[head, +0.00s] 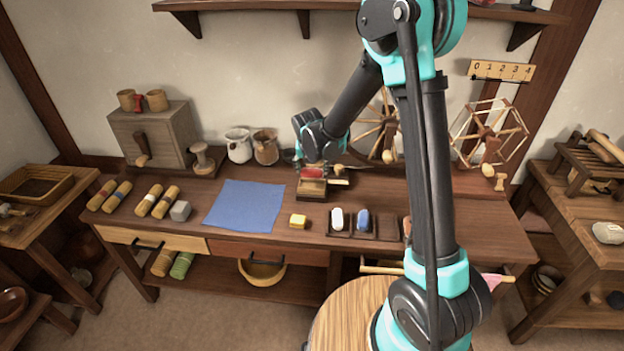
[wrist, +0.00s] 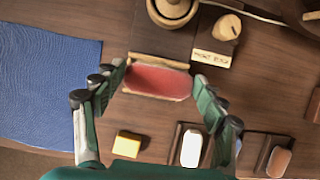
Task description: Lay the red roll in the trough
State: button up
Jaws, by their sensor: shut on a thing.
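The red roll (wrist: 158,82) lies crosswise between the two fingers of my gripper (wrist: 160,84) in the wrist view. My gripper is shut on it, one finger at each end. In the head view the roll (head: 313,172) shows as a small red patch under my gripper (head: 314,168) at the back of the bench. A small wooden trough (head: 312,190) is directly below it. In the wrist view, pale wooden edges of the trough (wrist: 160,60) show along the roll. I cannot tell whether the roll touches the trough's bottom.
A blue cloth (head: 245,206) lies left of the trough. A yellow block (head: 298,221) and a dark tray (head: 349,231) with white and blue pieces stand in front. A labelled wooden block (wrist: 211,58) is close behind right. Jugs (head: 265,147) and a spoked wheel (head: 375,130) stand at the back.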

aim_at(312, 178)
jog(key=shift+f, duration=2.25)
jog(key=shift+f, duration=0.15)
jog(key=o, duration=0.9)
jog(key=shift+o, duration=0.2)
